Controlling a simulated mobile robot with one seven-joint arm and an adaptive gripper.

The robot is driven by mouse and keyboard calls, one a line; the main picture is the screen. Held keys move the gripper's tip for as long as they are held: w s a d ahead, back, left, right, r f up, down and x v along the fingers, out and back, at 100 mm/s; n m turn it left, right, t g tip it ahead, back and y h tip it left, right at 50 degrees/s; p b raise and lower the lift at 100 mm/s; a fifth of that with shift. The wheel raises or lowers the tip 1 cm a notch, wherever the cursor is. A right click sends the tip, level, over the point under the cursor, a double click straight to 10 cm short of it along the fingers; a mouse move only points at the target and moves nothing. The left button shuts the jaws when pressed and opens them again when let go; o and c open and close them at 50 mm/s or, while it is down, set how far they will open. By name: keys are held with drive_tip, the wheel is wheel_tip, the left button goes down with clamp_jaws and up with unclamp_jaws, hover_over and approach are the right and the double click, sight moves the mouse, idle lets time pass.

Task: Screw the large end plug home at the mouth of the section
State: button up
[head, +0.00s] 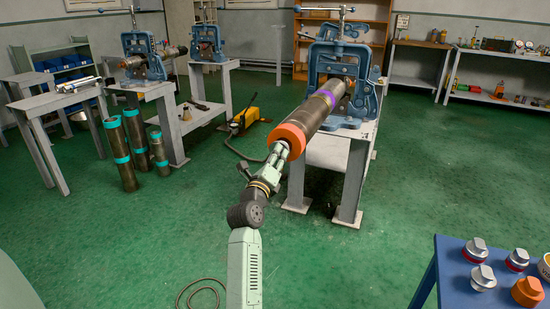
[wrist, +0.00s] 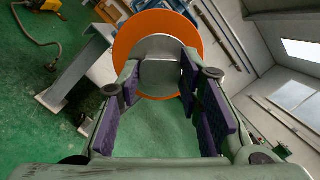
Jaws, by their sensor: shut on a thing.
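The pipe section (head: 318,108) is a brown-grey tube with a purple band, clamped in the large blue vise (head: 344,72). Its near mouth points toward me and has a broad orange end (head: 288,135). The large end plug shows a grey face and lug (wrist: 160,65) in front of the orange disc in the wrist view. My gripper (head: 279,152) is at the mouth, roughly in line with the section, its purple-padded fingers (wrist: 159,78) shut on the plug's lug. The plug's thread and how deep it sits are hidden.
A blue table (head: 450,278) at the lower right holds grey-lugged plugs (head: 482,277) and an orange plug (head: 527,291). Several dark pipes with teal bands (head: 119,152) stand at the left. A yellow pump (head: 244,118) lies behind my arm. The green floor in front is mostly clear.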

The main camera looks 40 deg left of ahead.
drive_tip(key=shift+p+x, duration=0.35)
drive_tip(key=shift+x, duration=0.7)
drive_tip(key=shift+f+p, duration=0.1)
drive_tip(key=shift+p, duration=0.55)
idle(0.3)
drive_tip(key=shift+w+p, duration=0.3)
drive_tip(key=shift+w, duration=0.15)
idle(0.4)
drive_tip(key=o, duration=1.2)
drive_tip(key=shift+f, duration=0.1)
